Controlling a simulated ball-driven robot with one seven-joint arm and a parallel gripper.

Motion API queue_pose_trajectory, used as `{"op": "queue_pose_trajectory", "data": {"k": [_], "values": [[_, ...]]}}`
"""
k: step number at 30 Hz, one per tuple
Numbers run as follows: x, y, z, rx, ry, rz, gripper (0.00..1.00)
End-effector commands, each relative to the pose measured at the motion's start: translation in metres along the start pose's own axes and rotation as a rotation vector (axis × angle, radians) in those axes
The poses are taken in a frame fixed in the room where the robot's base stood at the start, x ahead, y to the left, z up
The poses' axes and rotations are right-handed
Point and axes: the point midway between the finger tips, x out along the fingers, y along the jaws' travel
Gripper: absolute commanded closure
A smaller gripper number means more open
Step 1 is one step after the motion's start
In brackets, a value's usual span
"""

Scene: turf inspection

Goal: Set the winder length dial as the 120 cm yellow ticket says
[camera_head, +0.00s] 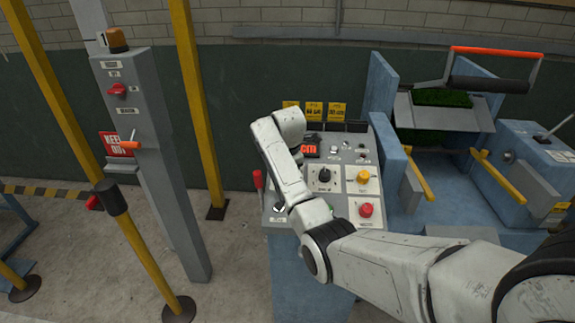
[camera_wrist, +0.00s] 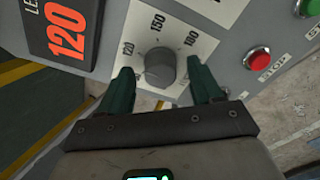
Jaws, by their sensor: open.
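The length dial is a dark grey round knob (camera_wrist: 160,62) on a white plate marked 120, 150 and 180 in the wrist view. I cannot make out which mark its pointer faces. A dark display (camera_wrist: 62,38) to its left shows orange digits, 120. My gripper (camera_wrist: 159,74) is open, its two green fingers on either side of the knob; contact is not clear. In the head view my arm hides the gripper. Several yellow tickets, one of them here (camera_head: 314,111), stand along the panel's back edge; their print is too small to read.
A red STOP button (camera_wrist: 257,58) and a green button (camera_wrist: 307,8) lie right of the dial. The head view shows a red button (camera_head: 366,210) and a yellow one (camera_head: 363,177) on the panel. Yellow posts (camera_head: 196,100) and a grey column (camera_head: 150,150) stand left.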

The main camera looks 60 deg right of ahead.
Motion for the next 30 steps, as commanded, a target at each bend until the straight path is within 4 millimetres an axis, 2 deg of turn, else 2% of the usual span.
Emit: {"op": "queue_pose_trajectory", "data": {"k": [5, 12, 18, 24, 30], "values": [[-0.018, 0.001, 0.000, 0.000, -0.001, 0.006, 0.35], [-0.065, 0.001, -0.001, -0.001, -0.001, 0.006, 0.35], [-0.095, 0.001, -0.001, -0.001, -0.001, 0.005, 0.35], [-0.106, 0.000, -0.001, -0.001, 0.000, 0.001, 0.35], [-0.107, 0.000, -0.001, -0.001, 0.000, 0.001, 0.35]]}}
